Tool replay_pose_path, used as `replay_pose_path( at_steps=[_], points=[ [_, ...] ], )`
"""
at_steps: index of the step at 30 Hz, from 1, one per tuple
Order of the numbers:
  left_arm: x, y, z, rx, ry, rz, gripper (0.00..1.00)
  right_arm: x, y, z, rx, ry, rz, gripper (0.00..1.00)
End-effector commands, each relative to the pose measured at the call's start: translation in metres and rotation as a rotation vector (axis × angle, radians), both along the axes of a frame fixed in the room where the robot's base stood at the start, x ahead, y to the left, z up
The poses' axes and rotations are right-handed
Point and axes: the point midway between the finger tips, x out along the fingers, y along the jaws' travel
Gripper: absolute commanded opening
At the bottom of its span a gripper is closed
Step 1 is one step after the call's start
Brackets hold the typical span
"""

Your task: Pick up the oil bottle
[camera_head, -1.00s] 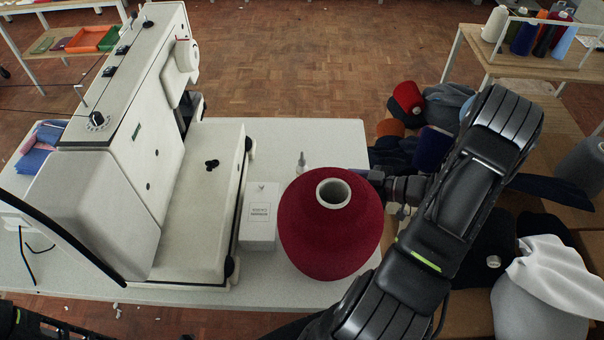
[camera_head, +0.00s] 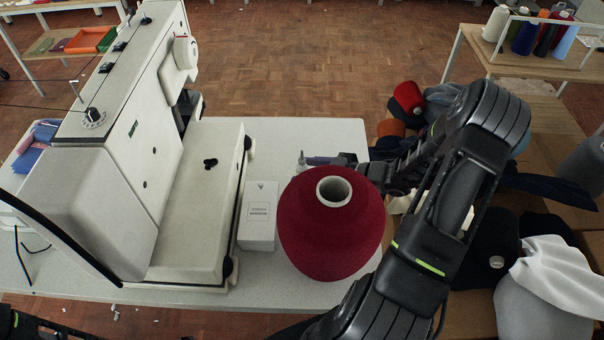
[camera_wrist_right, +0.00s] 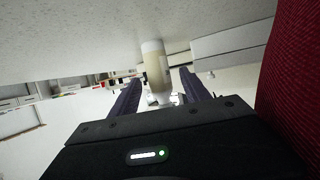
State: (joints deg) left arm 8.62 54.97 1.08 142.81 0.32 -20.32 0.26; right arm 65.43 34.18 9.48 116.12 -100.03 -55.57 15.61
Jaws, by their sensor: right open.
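The oil bottle (camera_head: 300,162) is small and pale and stands on the white table behind the red yarn cone. In the head view only its top shows; the cone and my gripper hide the rest. My right gripper (camera_head: 318,160) has its fingertips right at the bottle from the right. In the right wrist view the bottle (camera_wrist_right: 156,68) appears upside down, between the two dark fingers of the open gripper (camera_wrist_right: 159,78). My left gripper is out of view.
The large red yarn cone (camera_head: 325,240) stands close in front of my right gripper. A white box (camera_head: 258,215) is left of the cone, beside the sewing machine (camera_head: 130,150). The table (camera_head: 300,132) behind the bottle is clear.

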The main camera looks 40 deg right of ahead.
Motion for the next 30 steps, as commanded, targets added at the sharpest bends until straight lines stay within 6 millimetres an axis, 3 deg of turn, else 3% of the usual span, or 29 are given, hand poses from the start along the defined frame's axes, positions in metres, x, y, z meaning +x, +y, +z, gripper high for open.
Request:
replay_pose_path(
  at_steps=[3, 9, 28, 30],
  points=[
    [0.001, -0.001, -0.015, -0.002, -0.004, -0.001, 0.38, 0.016, 0.010, -0.013, 0.001, 0.000, 0.002, 0.55],
    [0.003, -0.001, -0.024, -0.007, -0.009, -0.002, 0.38, 0.036, 0.021, -0.019, 0.000, 0.000, 0.001, 0.55],
    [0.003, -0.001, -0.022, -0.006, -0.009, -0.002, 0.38, 0.037, 0.022, -0.017, 0.000, 0.001, 0.000, 0.55],
    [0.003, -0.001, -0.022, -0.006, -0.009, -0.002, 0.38, 0.037, 0.022, -0.017, 0.000, 0.001, 0.000, 0.49]
  ],
)
